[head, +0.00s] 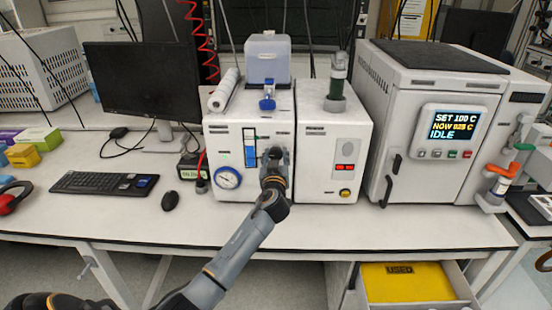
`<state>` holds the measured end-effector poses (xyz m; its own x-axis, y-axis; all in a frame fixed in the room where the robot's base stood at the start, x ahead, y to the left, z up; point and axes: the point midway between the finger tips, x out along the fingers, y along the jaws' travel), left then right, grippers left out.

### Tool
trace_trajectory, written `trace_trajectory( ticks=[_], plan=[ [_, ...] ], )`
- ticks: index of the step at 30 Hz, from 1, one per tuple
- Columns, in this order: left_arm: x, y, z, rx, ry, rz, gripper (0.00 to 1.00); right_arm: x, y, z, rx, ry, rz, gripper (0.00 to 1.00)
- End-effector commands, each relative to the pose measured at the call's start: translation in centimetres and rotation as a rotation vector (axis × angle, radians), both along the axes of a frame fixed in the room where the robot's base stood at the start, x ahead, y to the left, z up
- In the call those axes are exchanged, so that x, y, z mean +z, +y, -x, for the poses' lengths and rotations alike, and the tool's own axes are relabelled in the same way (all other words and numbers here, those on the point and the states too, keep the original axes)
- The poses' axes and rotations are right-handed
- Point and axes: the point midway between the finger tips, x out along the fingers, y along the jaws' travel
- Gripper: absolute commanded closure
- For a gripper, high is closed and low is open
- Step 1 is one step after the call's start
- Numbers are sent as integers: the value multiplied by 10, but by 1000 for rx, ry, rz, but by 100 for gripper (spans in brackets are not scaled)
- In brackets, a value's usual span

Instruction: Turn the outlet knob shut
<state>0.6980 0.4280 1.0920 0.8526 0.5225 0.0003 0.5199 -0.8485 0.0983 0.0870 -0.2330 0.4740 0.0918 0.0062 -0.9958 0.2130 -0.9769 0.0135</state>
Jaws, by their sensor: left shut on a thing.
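My left gripper (275,158) is at the right part of the front panel of the left white unit (222,140). It is shut on a small part there that I take to be the outlet knob. The gripper and wrist cover this part, so its turn angle cannot be seen. Left of the gripper, the panel has a vertical gauge with a blue column (250,152) and a round blue-rimmed dial (227,178). My right gripper is not in view.
A second white unit (318,185) with a red display stands close on the right. Beyond it is a large oven-like box (410,178) reading IDLE. A monitor (140,80), keyboard (104,184) and mouse (170,201) are on the left. The bench's front strip is mostly clear.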

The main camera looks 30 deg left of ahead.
Motion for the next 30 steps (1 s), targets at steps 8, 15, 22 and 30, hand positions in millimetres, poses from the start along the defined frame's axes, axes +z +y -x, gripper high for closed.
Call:
trace_trajectory(
  ticks=[8, 15, 22, 30],
  plan=[
    [-2, 1, 0, 0, 136, -220, 91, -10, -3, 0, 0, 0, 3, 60],
    [-1, 1, 1, 0, 256, -413, 91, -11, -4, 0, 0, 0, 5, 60],
    [0, 1, 1, 0, 371, -601, 91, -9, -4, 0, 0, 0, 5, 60],
    [1, 2, 1, 0, 506, -822, 91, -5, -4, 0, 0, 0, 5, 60]
  ],
)
